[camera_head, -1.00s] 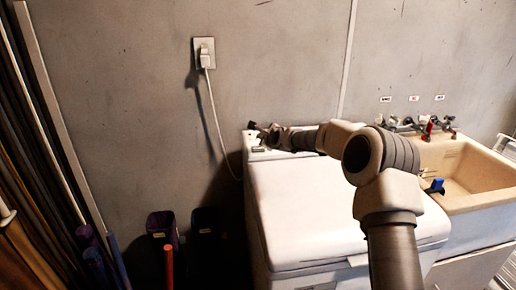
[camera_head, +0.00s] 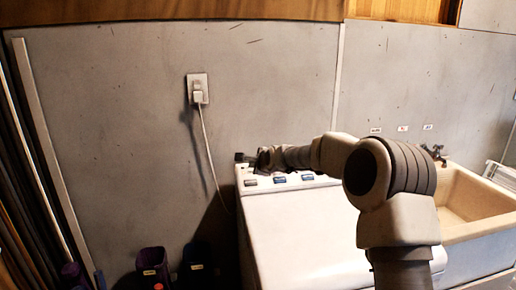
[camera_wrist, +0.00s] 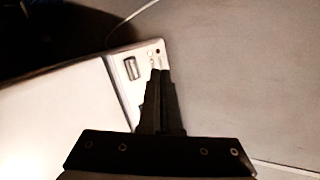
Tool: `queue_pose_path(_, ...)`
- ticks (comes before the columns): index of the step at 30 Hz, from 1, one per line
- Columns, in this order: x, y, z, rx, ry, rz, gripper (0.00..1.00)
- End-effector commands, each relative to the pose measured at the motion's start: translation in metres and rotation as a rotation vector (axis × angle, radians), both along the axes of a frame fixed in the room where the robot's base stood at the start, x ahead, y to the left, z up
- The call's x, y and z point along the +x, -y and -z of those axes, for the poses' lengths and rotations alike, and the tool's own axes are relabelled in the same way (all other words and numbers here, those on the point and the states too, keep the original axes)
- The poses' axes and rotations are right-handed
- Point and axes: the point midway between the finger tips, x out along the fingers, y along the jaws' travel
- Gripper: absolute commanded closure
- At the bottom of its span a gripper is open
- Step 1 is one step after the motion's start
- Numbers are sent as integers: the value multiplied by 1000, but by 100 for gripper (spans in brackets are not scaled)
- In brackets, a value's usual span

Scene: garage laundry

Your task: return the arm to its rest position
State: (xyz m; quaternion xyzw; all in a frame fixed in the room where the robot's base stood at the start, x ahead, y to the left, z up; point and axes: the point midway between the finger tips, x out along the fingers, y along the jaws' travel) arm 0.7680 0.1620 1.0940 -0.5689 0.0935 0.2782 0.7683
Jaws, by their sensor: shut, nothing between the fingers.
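My arm reaches from the lower right of the head view over the white washing machine (camera_head: 300,235). My gripper (camera_head: 243,158) is at the far left end of the arm, above the machine's control panel (camera_head: 280,181) near the wall. In the wrist view my gripper (camera_wrist: 160,78) shows dark fingers closed together with nothing between them. Behind the fingertips is the end of the panel (camera_wrist: 132,68), with a switch and small knobs. I cannot tell the gap between fingertips and panel.
A grey wall (camera_head: 270,90) stands close behind the machine, with a plugged-in outlet (camera_head: 197,88) and hanging cord (camera_head: 210,155). A beige sink (camera_head: 475,200) with a tap (camera_head: 434,152) is at the right. Dark bins (camera_head: 152,262) stand on the floor at the left.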

Motion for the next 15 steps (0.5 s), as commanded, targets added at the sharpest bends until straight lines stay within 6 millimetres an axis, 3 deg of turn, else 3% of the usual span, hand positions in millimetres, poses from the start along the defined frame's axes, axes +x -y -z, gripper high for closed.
queue_pose_path(1,-14,2,-16,-73,7,-32,100)
queue_pose_path(3,-34,5,-29,-175,9,-79,100)
queue_pose_path(15,-160,49,-87,-704,-15,-330,100)
